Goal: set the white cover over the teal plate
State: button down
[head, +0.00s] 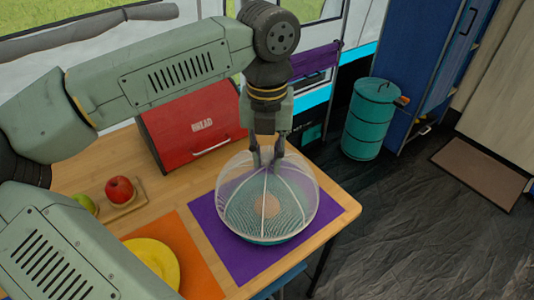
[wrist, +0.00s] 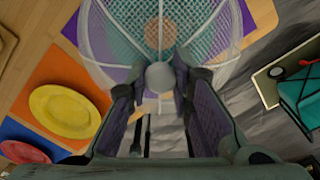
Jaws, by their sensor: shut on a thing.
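The white cover (head: 299,186) is a sheer mesh dome with pale ribs. It is upright over the teal plate (head: 268,240) on a purple mat. The plate shows through the mesh with a tan round thing at its middle, and its teal front edge shows at the dome's lower rim. I cannot tell whether the rim touches the mat or hangs just above it. My gripper (head: 266,160) points down at the dome's top, shut on the cover's knob. In the wrist view, the pale round knob (wrist: 160,76) sits between the fingers, with the mesh beyond.
The purple mat (head: 215,228) lies near the table's right corner. An orange mat (head: 190,238) with a yellow plate (head: 155,262) is to its left. A red bread box (head: 185,128) stands behind, and a red apple (head: 119,190) sits on a small board at left.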

aim_at(267, 168)
jog(key=shift+f, duration=0.25)
jog(key=shift+f+b, duration=0.45)
jog(key=shift+b, duration=0.35)
jog(key=shift+f+b, duration=1)
jog(key=shift+b, duration=0.05)
jog(key=shift+f+b, duration=0.35)
jog(key=shift+b, duration=0.05)
jog(key=shift+f, duration=0.2)
jog(key=shift+f+b, duration=0.5)
jog(key=shift+b, duration=0.2)
jog(key=shift+f+b, duration=0.3)
